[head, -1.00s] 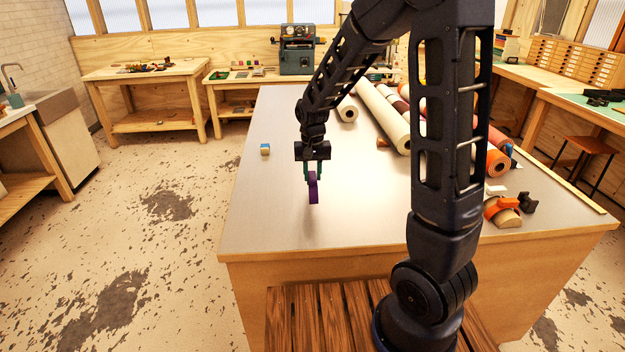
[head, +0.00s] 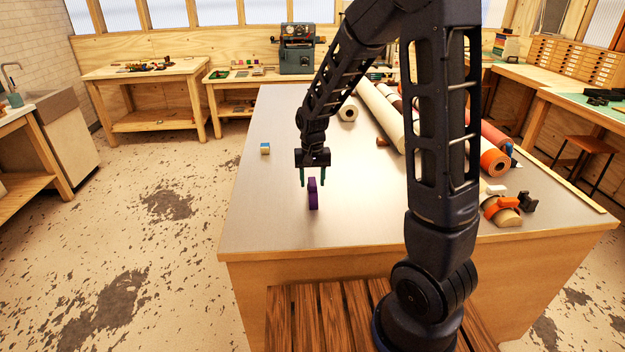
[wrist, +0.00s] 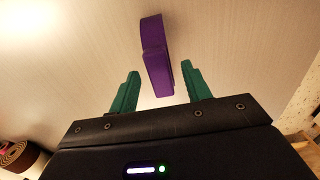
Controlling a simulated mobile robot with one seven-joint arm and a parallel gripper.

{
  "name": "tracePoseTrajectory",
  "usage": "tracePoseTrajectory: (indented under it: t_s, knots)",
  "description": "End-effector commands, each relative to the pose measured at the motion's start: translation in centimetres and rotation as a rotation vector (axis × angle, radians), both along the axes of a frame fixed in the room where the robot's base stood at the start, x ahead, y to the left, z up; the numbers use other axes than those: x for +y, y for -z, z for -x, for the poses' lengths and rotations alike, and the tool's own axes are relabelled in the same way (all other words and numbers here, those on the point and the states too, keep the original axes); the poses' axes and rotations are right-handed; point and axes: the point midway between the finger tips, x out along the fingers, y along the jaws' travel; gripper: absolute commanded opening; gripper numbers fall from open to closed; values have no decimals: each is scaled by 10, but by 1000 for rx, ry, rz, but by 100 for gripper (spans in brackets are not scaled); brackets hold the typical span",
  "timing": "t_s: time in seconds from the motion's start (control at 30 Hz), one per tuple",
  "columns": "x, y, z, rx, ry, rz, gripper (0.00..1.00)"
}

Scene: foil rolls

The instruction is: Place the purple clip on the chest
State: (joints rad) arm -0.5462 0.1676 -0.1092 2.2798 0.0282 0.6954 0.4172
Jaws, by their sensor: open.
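The purple clip (head: 313,194) stands upright on the grey metal top of the large wooden chest (head: 265,215), left of my arm. My gripper (head: 312,183) is open just above and behind the clip, with its green fingers apart. In the wrist view the clip (wrist: 155,55) lies beyond and between the fingertips (wrist: 160,78), with clear gaps on both sides. Nothing is held.
A small blue and tan block (head: 265,148) sits at the top's left side. Several foil and paper rolls (head: 380,112) lie at the back right. An orange tape dispenser (head: 503,210) is at the near right. The top's front left is clear.

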Motion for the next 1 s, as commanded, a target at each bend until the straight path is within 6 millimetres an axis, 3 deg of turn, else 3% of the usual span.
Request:
tracePoseTrajectory:
  t_s: [0.17, 0.7, 1.0]
  knots:
    - [1, -14, -1, -3, 0, -2, 48]
    - [0, -108, -1, -2, 0, -1, 48]
    - [0, -123, 0, -1, 0, -1, 48]
